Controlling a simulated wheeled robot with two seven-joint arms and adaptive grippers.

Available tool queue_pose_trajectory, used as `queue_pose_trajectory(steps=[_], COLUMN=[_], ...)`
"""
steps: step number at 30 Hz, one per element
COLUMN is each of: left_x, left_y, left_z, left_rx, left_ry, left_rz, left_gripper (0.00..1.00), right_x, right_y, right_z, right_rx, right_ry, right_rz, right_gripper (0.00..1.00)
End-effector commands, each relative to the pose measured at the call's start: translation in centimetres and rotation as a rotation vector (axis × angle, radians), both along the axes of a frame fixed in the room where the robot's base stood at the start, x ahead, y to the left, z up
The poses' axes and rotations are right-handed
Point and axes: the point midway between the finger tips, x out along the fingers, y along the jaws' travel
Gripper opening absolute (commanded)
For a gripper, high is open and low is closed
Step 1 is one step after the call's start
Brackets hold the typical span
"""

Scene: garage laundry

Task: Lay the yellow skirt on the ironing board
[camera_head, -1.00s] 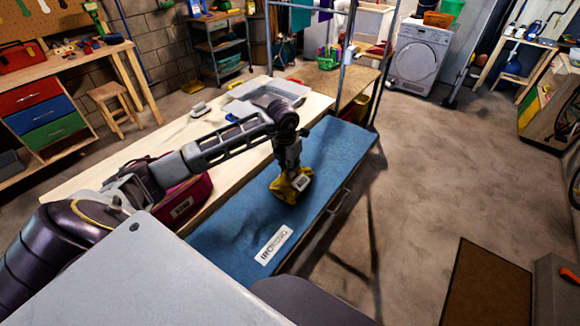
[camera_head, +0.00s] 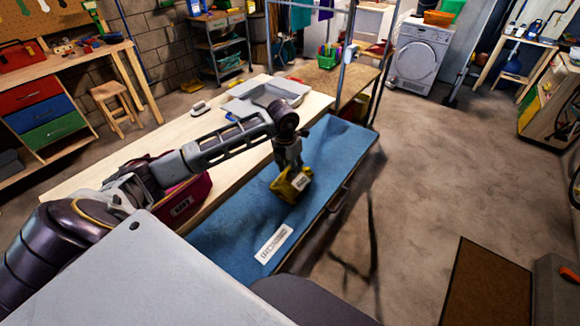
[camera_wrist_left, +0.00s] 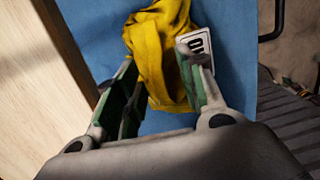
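The yellow skirt (camera_head: 289,188) is a bunched heap on the blue ironing board (camera_head: 235,228), near the middle of its length. It also shows in the left wrist view (camera_wrist_left: 158,40), with a white printed tag beside it. My left gripper (camera_head: 291,168) points down over the skirt. In the left wrist view the two green-padded fingers of this gripper (camera_wrist_left: 158,62) stand apart, with yellow cloth between and beyond their tips. Blue board shows beside the left finger, so the cloth does not look pinched. My right gripper is not in view.
A pale wooden table (camera_head: 75,180) runs along the board's left side. It bears a grey tray (camera_head: 292,88), and a dark red bag (camera_head: 185,198) stands near my left arm. A metal rack post (camera_head: 347,50) rises at the board's far end. Open floor (camera_head: 430,190) lies to the right.

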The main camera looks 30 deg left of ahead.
Motion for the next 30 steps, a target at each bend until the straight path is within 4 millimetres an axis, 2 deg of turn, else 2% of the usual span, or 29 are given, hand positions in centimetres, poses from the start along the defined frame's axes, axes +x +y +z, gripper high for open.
queue_pose_trajectory(steps=[6,11,19,30], left_x=[0.0,-0.1,-0.7,-1.5], left_y=[0.0,0.1,0.1,0.2], left_z=[0.4,1.9,5.7,10.7], left_rx=[0.0,0.001,0.001,0.001], left_ry=[-0.001,-0.003,-0.003,-0.003], left_rz=[0.0,-0.001,0.0,0.0], left_gripper=[0.39,0.39,0.39,0.39], right_x=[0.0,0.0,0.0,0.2], right_y=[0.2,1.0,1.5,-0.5], right_z=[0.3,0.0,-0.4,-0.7], right_rx=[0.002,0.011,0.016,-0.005], right_ry=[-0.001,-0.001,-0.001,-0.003], right_rz=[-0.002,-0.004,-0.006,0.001], right_gripper=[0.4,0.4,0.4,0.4])
